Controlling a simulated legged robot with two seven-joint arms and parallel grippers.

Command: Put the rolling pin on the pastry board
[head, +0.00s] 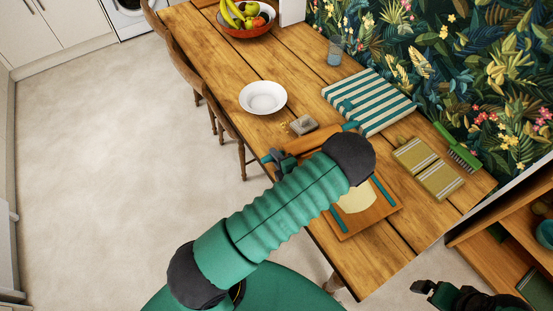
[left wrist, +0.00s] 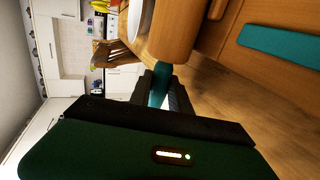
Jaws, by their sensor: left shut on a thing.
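The rolling pin (head: 312,142) has a wooden barrel and teal handles. My left gripper (head: 278,163) is shut on its near-left handle, which also shows between the fingers in the left wrist view (left wrist: 160,84). The wooden pastry board (head: 378,212) with teal stripes and a pale round of dough lies at the table's near edge, partly hidden by my left arm. The pin is beyond and left of the board in the head view, apart from it; its height above the table is unclear. My right gripper (head: 436,292) is at the bottom right, away from the table, its fingers unclear.
A white bowl (head: 263,97), a small grey dish (head: 303,125), a striped cloth (head: 368,102), an olive cloth (head: 428,168), a green brush (head: 457,148) and a glass (head: 335,52) are on the table. A fruit bowl (head: 247,28) stands at the far end. Chairs line the left side.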

